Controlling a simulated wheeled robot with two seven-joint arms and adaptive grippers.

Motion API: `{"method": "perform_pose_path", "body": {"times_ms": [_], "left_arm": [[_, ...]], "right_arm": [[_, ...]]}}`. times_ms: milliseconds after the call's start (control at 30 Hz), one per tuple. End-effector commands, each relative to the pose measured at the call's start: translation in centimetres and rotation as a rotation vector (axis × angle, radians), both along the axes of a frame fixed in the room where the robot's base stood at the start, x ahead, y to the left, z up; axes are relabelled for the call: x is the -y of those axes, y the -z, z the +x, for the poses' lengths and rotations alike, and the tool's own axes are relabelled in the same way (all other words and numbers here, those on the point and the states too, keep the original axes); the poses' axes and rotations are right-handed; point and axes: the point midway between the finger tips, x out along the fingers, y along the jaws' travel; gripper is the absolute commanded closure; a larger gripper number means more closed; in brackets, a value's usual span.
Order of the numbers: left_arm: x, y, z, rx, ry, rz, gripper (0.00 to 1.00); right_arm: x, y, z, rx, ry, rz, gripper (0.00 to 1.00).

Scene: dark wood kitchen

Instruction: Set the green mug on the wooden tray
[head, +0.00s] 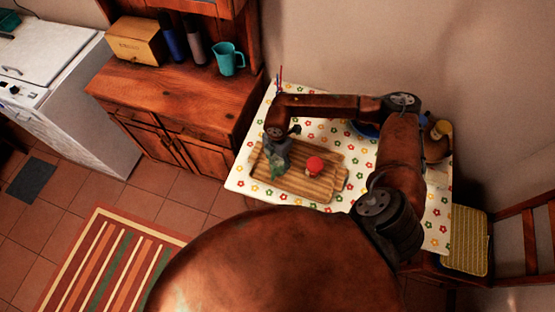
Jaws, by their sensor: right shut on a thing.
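The wooden tray (318,188) lies on the flower-patterned table, its ridged surface facing up. My right gripper (276,162) points down over the tray's left part and is shut on a green thing, which looks like the green mug (274,173). The fingers hide much of the mug, and I cannot tell whether its base touches the tray. My left gripper is not in view.
A red-topped object (314,165) stands on the tray, right of the gripper. A blue dish (366,129) and a yellow-and-brown object (438,135) are near the table's back right. A teal jug (230,59) stands on the wooden cabinet (180,95).

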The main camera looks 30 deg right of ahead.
Motion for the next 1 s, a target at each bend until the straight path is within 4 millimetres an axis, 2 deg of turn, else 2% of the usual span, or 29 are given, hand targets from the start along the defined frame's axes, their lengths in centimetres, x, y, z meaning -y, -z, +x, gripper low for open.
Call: {"method": "perform_pose_path", "body": {"times_ms": [267, 300, 533, 833, 1000], "left_arm": [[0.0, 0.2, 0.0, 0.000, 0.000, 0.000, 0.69], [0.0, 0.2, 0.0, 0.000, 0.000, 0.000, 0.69], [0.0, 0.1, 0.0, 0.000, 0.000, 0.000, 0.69], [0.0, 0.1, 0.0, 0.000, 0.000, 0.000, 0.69], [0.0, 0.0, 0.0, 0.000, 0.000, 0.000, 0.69]], "right_arm": [[0.0, 0.2, 0.0, 0.002, 0.000, 0.002, 0.80], [0.0, 0.3, 0.0, 0.001, 0.000, 0.000, 0.45], [0.0, 0.2, 0.0, 0.001, 0.000, 0.000, 0.29], [0.0, 0.0, 0.0, 0.001, 0.000, 0.000, 0.28], [0.0, -1.6, 0.1, 0.005, -0.001, 0.001, 0.28]]}}
